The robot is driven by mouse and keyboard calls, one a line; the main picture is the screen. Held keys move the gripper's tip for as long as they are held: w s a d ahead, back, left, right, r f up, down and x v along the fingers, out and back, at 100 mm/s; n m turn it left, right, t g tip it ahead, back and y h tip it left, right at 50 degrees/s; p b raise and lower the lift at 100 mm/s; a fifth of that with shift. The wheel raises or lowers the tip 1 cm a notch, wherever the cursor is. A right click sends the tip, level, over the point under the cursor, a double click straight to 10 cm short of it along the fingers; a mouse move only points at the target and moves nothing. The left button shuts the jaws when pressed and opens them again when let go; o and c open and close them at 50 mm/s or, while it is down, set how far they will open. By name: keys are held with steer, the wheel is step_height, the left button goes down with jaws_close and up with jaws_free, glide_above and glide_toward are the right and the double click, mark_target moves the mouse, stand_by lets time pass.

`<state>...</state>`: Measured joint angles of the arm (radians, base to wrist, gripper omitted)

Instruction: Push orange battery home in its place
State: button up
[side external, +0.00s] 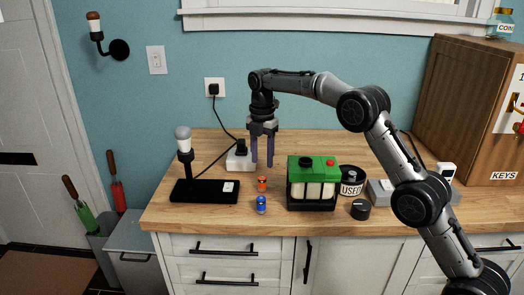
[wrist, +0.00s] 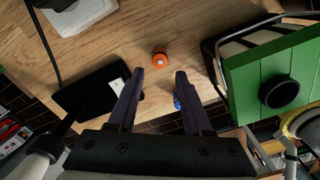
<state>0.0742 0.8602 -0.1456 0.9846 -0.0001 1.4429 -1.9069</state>
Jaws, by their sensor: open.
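The orange battery (side external: 262,184) stands on the wooden counter, small and apparently upright. In the wrist view the orange battery (wrist: 160,58) shows as a round orange top, just beyond the gap between my fingertips. My gripper (side external: 262,166) points down above and slightly behind it, with its two purple-grey fingers apart and nothing between them. In the wrist view my gripper (wrist: 159,73) is also open. A blue battery (side external: 261,204) stands in front of the orange one; in the wrist view it is partly hidden by the right finger. No battery slot can be made out.
A green-topped box with white cells (side external: 313,170) stands to the right, close to the batteries. A black lamp base (side external: 205,197) lies to the left. A white socket block (side external: 240,160) with a cable is behind. A jar marked USED (side external: 352,187) and a black knob (side external: 360,210) stand farther right.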

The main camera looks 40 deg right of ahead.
mark_target(262, 176)
steer(key=shift+f, duration=3)
steer(key=shift+c, duration=0.3)
jaws_close()
steer(key=shift+r, duration=3.05)
